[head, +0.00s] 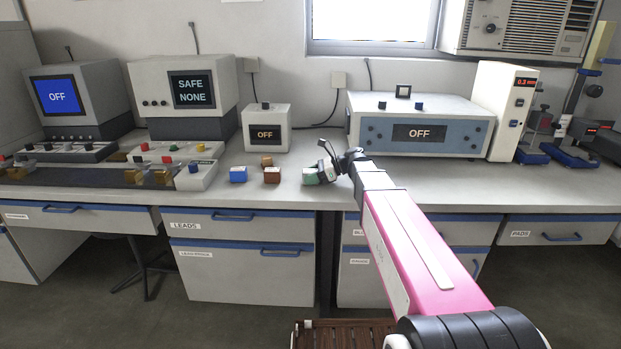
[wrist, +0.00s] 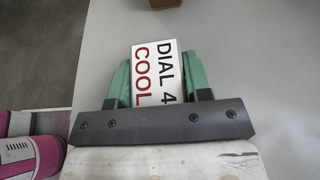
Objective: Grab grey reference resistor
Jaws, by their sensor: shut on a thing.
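My gripper (wrist: 160,85) has green fingers and is shut on the grey reference resistor (wrist: 156,72). In the wrist view its white label reads "DIAL 4 COOL" in black and red; the fingers stand on both sides of it and hide its flanks. In the head view my gripper (head: 318,176) is low at the bench top, right of the coloured blocks, with little of the resistor showing. I cannot tell whether the resistor touches the bench.
A blue block (head: 238,175), a dark brown block (head: 271,176) and a tan block (head: 267,161) sit to the left on the bench (head: 300,200). A small "OFF" box (head: 266,130) and a wide blue-fronted unit (head: 420,130) stand behind.

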